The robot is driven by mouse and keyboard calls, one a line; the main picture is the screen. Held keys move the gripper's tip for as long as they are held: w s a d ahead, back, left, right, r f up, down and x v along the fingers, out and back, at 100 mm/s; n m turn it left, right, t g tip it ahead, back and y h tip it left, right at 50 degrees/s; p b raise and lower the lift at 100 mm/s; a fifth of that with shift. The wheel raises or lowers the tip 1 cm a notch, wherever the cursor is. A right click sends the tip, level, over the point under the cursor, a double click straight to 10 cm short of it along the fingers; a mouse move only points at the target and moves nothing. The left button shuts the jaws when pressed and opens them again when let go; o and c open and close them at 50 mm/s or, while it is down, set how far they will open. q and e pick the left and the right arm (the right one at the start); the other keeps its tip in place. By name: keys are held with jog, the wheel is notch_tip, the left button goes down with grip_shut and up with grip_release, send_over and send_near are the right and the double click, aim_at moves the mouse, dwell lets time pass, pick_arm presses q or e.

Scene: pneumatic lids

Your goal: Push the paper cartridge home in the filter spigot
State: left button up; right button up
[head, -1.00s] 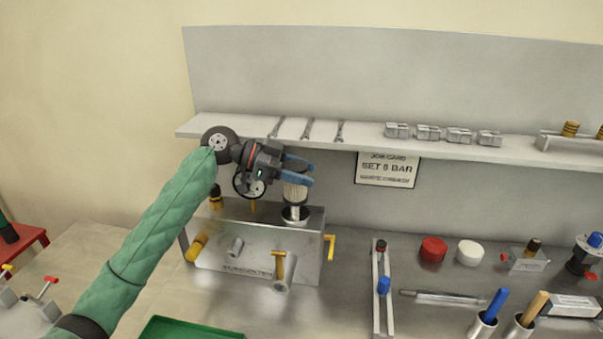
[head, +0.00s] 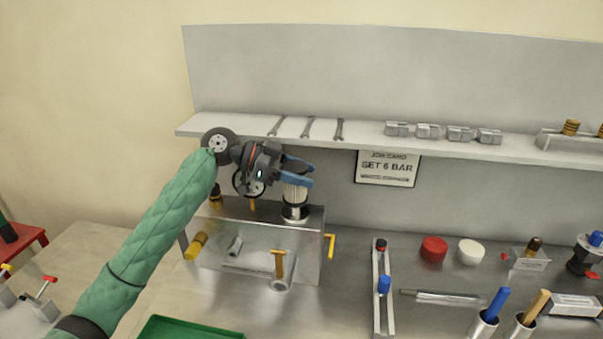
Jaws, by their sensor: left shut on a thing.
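The white pleated paper cartridge (head: 294,193) stands upright at the top right of the metal block. My left gripper (head: 300,175) comes in from the left and is shut on the cartridge's upper part, its blue fingers on either side. The cartridge's lower end meets the silvery filter spigot (head: 295,212) on the block; whether it is fully seated I cannot tell. The gripper hides part of the cartridge's top. My right gripper is not in view.
The metal block (head: 228,256) carries a yellow knob, stubs and a yellow handle (head: 330,245). A shelf (head: 360,140) with wrenches and clips runs close behind the gripper. A job card (head: 387,168) hangs below it. Red (head: 433,249) and white (head: 471,252) caps lie on the bench at right.

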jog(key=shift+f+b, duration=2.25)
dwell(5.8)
